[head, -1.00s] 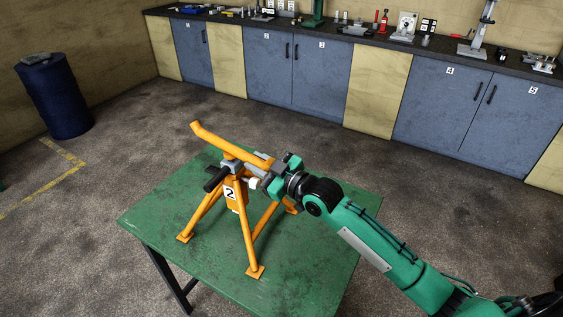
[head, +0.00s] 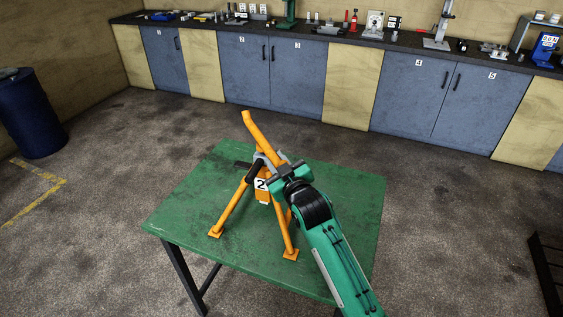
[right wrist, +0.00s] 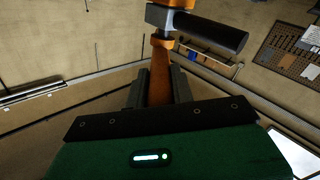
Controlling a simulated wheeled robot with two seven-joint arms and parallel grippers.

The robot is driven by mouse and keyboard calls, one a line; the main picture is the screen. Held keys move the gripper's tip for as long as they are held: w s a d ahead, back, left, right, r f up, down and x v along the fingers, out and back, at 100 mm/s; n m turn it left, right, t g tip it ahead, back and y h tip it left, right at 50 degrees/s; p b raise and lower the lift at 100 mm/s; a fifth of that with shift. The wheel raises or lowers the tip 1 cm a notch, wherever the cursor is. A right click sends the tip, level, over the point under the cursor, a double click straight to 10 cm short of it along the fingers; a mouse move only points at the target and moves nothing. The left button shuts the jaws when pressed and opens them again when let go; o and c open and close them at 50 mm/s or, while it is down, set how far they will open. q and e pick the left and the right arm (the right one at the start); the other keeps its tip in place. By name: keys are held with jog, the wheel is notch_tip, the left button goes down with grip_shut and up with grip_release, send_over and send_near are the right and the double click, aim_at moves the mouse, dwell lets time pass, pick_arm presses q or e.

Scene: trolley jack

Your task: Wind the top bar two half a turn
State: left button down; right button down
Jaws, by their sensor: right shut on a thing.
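An orange jack stand with a white "2" label (head: 262,184) stands on splayed legs on the green table. Its top bar (head: 256,130) is an orange bar that points up and away to the back left. My right gripper (head: 283,171) is at the near end of the bar, above the stand's head. In the right wrist view the fingers (right wrist: 159,88) are shut on the orange bar (right wrist: 160,70), one on each side. A black handle (right wrist: 212,33) sticks out beyond them; it also shows left of the head in the head view. My left gripper is not in view.
The green table (head: 190,205) is bare around the stand. A blue drum (head: 30,112) stands on the floor at left. Blue and cream cabinets with a dark worktop (head: 340,38) carrying tools line the back wall. A dark frame (head: 548,275) stands at lower right.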

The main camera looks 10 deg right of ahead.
jog(key=shift+a+r+m+h, duration=0.25)
jog(key=shift+a+m+h, duration=0.05)
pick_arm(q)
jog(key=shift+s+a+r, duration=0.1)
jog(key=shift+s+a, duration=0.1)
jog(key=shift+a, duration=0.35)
pick_arm(e)
jog(key=shift+s+a+h, duration=0.1)
jog(key=shift+a+h, duration=0.05)
jog(key=shift+h, duration=0.15)
jog(key=c, duration=1.2)
grip_release()
jog(key=shift+f, duration=0.1)
jog(key=shift+s, duration=0.1)
jog(key=shift+s+f, duration=0.1)
jog(key=shift+s, duration=0.1)
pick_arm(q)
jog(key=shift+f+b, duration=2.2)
pick_arm(e)
jog(key=shift+v, duration=6.6)
